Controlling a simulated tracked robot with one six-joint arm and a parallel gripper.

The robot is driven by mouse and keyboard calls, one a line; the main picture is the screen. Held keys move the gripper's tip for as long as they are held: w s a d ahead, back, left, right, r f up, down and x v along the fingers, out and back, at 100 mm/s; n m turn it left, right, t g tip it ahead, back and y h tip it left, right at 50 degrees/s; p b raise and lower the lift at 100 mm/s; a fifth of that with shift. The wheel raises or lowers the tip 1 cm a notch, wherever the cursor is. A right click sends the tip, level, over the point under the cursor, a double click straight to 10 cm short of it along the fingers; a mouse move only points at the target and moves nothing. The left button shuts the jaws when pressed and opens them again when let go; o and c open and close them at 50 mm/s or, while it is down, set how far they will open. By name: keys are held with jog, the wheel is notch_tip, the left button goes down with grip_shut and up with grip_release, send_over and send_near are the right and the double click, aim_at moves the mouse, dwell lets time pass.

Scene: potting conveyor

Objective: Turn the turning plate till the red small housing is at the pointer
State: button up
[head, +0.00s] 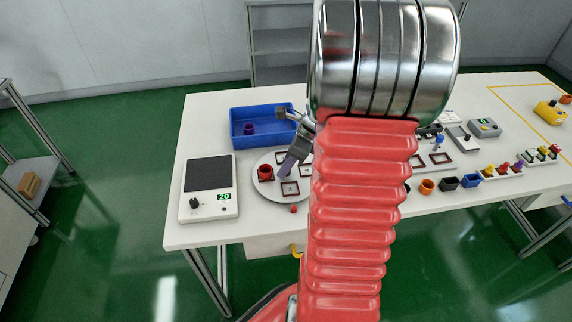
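The turning plate (270,194) is a pale round disc on the white table, left of my arm; my arm hides its right part. The red small housing (265,173) stands upright at the plate's left edge. Dark square outlines mark other places on the plate. A small red piece (293,209) sits at the plate's front edge and looks like the pointer; the housing is away from it, to the back left. My gripper (289,150) is over the back of the plate, partly hidden by my arm. A grey-purple finger reaches down towards the plate; contact and opening are unclear.
A blue bin (240,143) with a purple part stands behind the plate. A scale (209,189) showing 20 stands to the left. Right of my arm are coloured housings, racks and grey devices (485,128). The table's front edge is close to the plate.

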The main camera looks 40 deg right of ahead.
jog(key=shift+c, duration=0.5)
grip_shut()
jog(key=shift+a, duration=0.15)
